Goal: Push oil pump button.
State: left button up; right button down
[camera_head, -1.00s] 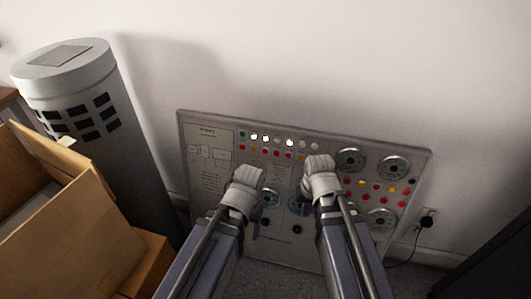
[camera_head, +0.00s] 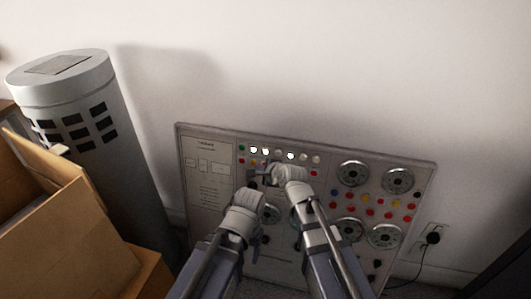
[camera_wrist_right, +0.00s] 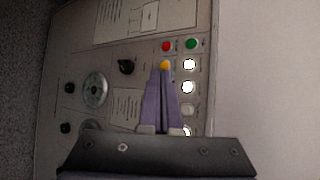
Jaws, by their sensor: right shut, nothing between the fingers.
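The grey control panel (camera_head: 208,200) leans near the white wall, with rows of coloured buttons, white lamps and round dials. Its labels are too small to read, so I cannot tell which button is the oil pump's. My right gripper (camera_wrist_right: 163,75) is shut and empty. In the right wrist view its fingertips are at the yellow button (camera_wrist_right: 165,65); I cannot tell whether they touch. A red button (camera_wrist_right: 166,46) and a green button (camera_wrist_right: 191,44) are just beyond.
A tall grey cylinder (camera_head: 120,150) with dark slots and an open cardboard box (camera_head: 70,225) stand on the left. A wall socket (camera_head: 432,237) with a plug and cable is right of the panel. The wall above is clear.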

aim_at(266, 151)
dwell(0.3)
jog(key=w+d+f+b, duration=0.1)
jog(key=w+d, duration=0.1)
jog(key=w, duration=0.6)
jog(key=shift+w+f+b, duration=0.2)
jog(key=shift+f+b, duration=0.2)
jog(key=shift+w+d, duration=0.1)
dwell(1.8)
jog(key=shift+w+d, duration=0.1)
jog(key=shift+w, duration=0.2)
jog(key=shift+w+d+f, duration=0.1)
jog(key=shift+w, duration=0.3)
dwell(0.6)
jog(key=shift+s, duration=0.1)
jog(key=shift+s+a, duration=0.2)
jog(key=shift+s, duration=0.5)
jog(key=shift+s, duration=0.1)
